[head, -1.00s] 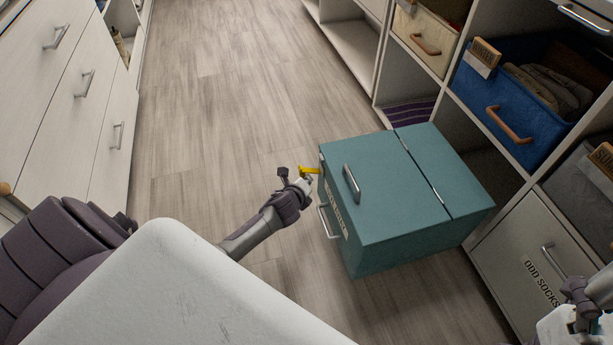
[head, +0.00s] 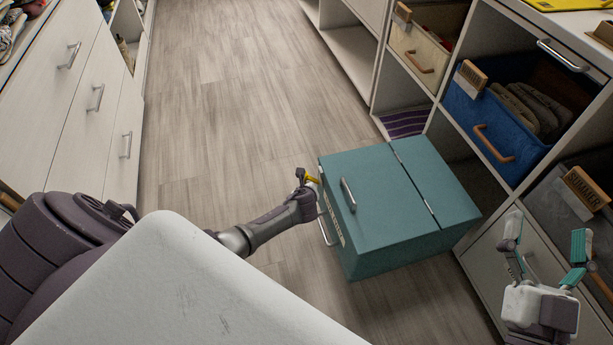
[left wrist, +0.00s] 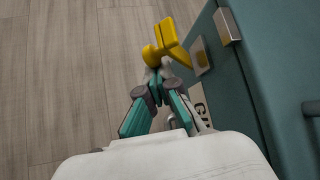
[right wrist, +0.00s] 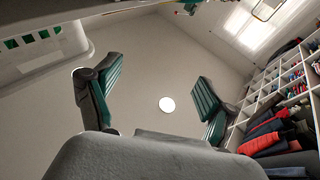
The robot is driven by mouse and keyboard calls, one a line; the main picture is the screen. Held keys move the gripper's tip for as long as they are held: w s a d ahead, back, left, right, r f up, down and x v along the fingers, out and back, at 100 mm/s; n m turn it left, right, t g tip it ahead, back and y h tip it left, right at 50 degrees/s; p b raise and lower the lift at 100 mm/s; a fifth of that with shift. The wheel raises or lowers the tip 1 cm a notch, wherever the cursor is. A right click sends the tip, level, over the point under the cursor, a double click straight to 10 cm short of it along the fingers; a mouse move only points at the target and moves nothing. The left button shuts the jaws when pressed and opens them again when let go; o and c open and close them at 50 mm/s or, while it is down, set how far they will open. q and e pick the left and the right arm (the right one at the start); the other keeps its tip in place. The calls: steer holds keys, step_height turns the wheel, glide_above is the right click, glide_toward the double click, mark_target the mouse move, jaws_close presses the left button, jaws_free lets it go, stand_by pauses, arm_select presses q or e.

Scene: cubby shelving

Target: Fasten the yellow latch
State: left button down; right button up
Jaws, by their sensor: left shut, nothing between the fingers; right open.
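Cubby shelving with a blue bin (head: 505,130) and a beige bin (head: 425,50) stands on the right. White drawers (head: 85,100) line the left. The wood floor (head: 220,100) between is clear.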

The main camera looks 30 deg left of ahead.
arm_select(q)
steer(key=r+m+g+y+p, duration=0.1)
steer(key=w+r+m+g+y+p, duration=0.1)
steer(key=g, duration=0.1)
steer(key=shift+d+y+p, duration=0.3)
steer(key=shift+d+y, duration=0.1)
arm_select(e)
step_height(320, 180, down, 12)
steer(key=s+d+g+h, duration=0.1)
steer(key=d+g+h, duration=0.1)
steer(key=g, duration=0.6)
steer(key=shift+s+d+f+h, duration=0.15)
steer(key=shift+s+f+h, duration=0.05)
steer(key=shift+s+h, duration=0.1)
